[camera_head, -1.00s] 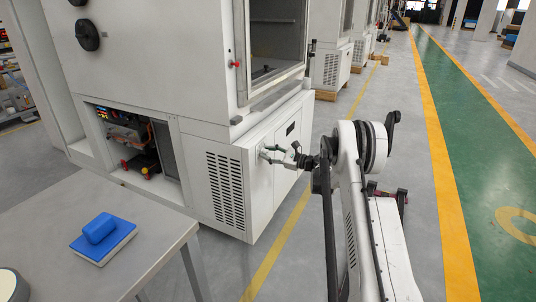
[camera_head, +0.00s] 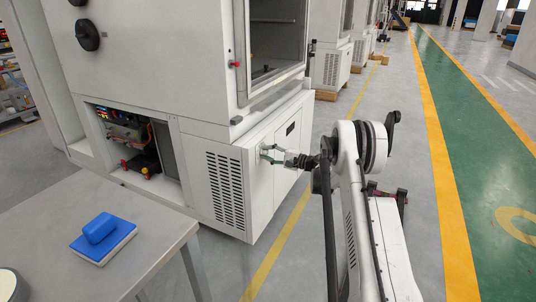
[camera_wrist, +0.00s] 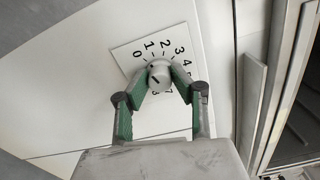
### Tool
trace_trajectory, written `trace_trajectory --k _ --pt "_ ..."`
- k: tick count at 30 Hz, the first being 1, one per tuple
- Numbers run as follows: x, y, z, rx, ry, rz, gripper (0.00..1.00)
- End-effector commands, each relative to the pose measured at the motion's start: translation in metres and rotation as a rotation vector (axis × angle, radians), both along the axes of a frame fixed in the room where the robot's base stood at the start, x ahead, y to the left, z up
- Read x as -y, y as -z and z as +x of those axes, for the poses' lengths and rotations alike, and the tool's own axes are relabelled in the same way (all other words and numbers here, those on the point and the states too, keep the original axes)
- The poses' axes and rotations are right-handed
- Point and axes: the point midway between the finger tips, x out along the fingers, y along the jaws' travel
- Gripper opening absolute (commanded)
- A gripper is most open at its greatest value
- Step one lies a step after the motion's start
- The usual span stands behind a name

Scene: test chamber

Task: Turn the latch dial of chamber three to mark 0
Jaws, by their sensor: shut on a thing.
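The latch dial (camera_wrist: 160,77) is a small grey round knob on a white square scale plate (camera_wrist: 124,57) in the wrist view. Numbers from 0 at the upper left run clockwise around it; some lower ones are hidden by my gripper.
A grey table (camera_head: 125,245) with a blue block on a pad (camera_head: 103,238) stands at the lower left. An open bay (camera_head: 137,143) with wiring is in the chamber's lower front. A vented panel (camera_head: 225,190) lies left of my gripper. The floor to the right is clear.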

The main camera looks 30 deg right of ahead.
Motion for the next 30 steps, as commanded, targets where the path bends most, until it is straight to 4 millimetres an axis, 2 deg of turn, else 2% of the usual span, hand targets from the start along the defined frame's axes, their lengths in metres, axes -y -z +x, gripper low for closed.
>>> trace_trajectory --k 11,28,29,30 --pt "0.0005 0.0003 -0.0004 0.102 0.0 -0.136 0.0" --pt "0.0006 0.0003 -0.0003 0.12 0.0 -0.159 0.0" --pt "0.0006 0.0003 -0.0003 0.12 0.001 -0.159 0.26" --pt "0.0006 0.0003 -0.0003 0.12 0.001 -0.159 0.31"
